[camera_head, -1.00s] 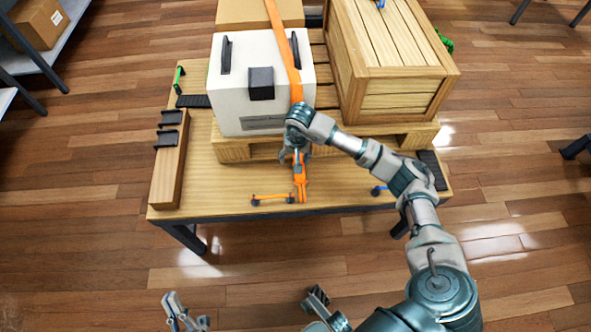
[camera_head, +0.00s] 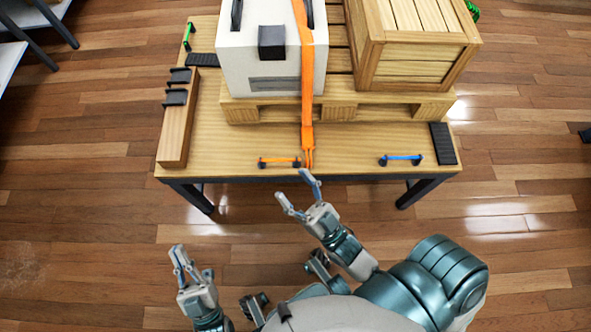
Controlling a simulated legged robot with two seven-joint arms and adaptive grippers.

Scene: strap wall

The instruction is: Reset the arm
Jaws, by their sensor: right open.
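My right gripper (camera_head: 298,193) is open and empty, just in front of the table's front edge, below the end of the orange strap. The orange strap (camera_head: 307,85) runs down over the white box (camera_head: 258,50) and hangs to the table's front, apart from my right gripper.
The wooden table (camera_head: 228,150) bears a pallet (camera_head: 340,108), a wooden crate (camera_head: 415,72), a wooden block (camera_head: 178,125) with black brackets, an orange bar (camera_head: 279,160) and a blue bar (camera_head: 402,157). The floor around my grippers is clear.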

